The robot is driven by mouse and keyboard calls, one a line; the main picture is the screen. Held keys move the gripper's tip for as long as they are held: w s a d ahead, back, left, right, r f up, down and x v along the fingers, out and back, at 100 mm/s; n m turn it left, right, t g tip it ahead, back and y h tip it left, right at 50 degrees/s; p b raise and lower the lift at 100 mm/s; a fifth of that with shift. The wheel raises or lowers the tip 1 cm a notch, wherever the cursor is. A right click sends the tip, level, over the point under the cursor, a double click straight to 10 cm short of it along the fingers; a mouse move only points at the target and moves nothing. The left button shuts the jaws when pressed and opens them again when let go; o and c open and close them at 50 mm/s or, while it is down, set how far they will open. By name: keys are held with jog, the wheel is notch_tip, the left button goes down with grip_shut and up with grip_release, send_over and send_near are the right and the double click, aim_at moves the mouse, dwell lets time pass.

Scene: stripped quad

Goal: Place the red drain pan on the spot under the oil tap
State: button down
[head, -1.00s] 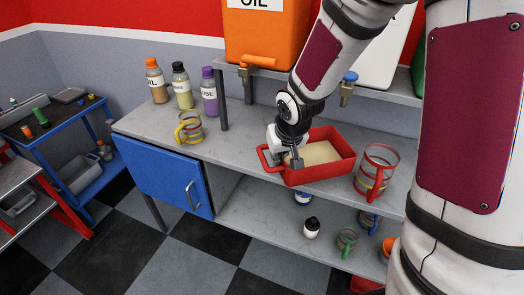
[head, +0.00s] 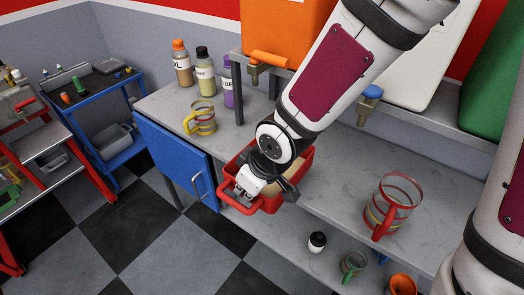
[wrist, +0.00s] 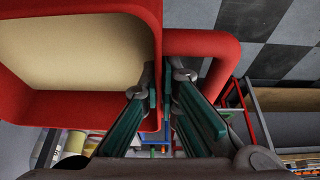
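The red drain pan (head: 239,163) has a beige inside and a loop handle (head: 228,197). My gripper (head: 247,190) is shut on the pan's handle-side wall; in the wrist view the fingertips (wrist: 166,85) sit at the red wall (wrist: 152,35) between the basin and the handle loop. The pan is at the counter's front edge; I cannot tell if it touches the counter. The oil tap (head: 254,72) is a brass spout under the orange tank (head: 285,25), above and behind the pan. My arm hides part of the pan and the counter behind it.
A yellow-handled mug (head: 203,118) and several bottles (head: 182,64) stand on the left of the grey counter (head: 345,170). A red-handled glass mug (head: 392,205) stands at right. A blue-handled tap (head: 368,103) is to the right. A blue cabinet door (head: 175,160) is below.

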jog(key=w, duration=0.5)
jog(key=w+f, duration=0.1)
jog(key=w, duration=0.4)
jog(key=w+a, duration=0.1)
jog(key=w, duration=0.4)
jog(key=shift+w+f, duration=0.2)
jog(key=shift+w, duration=0.2)
jog(key=shift+d+f, duration=0.1)
jog(key=shift+f, duration=1.65)
jog(key=shift+f, duration=0.1)
jog(key=c, duration=1.8)
grip_release()
jog(key=shift+r, duration=0.3)
jog(key=p+v, duration=0.2)
jog(key=v, duration=0.9)
jog(key=shift+s+r, duration=0.25)
jog(key=shift+d, duration=0.2)
